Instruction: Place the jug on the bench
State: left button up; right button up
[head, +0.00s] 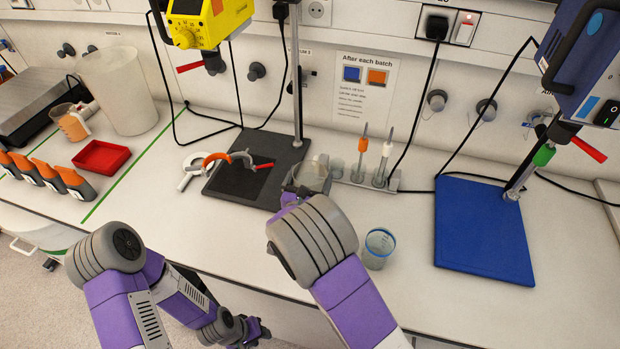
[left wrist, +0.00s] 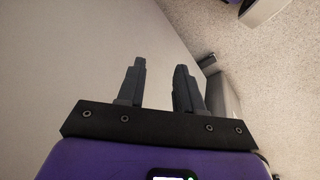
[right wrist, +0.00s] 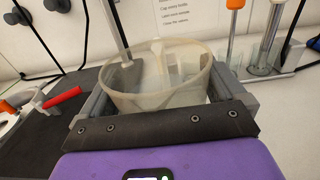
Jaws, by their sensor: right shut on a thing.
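A clear, empty-looking jug (head: 313,178) is between the fingers of my right gripper (head: 305,190), by the right edge of the black stand base (head: 235,185). In the right wrist view the jug's wide rim (right wrist: 160,98) fills the space between the two fingers of the right gripper (right wrist: 165,108), and the jug is upright. My forearm and wrist hide its lower part, so I cannot tell whether it touches the bench (head: 330,240). My left gripper (head: 260,331) is low in front of the bench. In the left wrist view its fingers (left wrist: 160,88) are apart and empty.
A small glass beaker (head: 378,250) stands right of my right wrist. A blue stand base (head: 483,230) lies at right. A red tray (head: 101,157) and an orange-filled jug (head: 72,125) are at left.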

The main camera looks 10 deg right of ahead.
jog(key=o, duration=1.1)
jog(key=shift+f, duration=0.1)
jog(key=shift+c, duration=0.2)
jog(key=shift+s+a+r, duration=0.15)
jog(key=shift+s+r, duration=0.05)
jog(key=p+v, duration=0.1)
jog(key=v, duration=1)
jog(key=shift+s+a, duration=0.1)
jog(key=shift+s, duration=0.2)
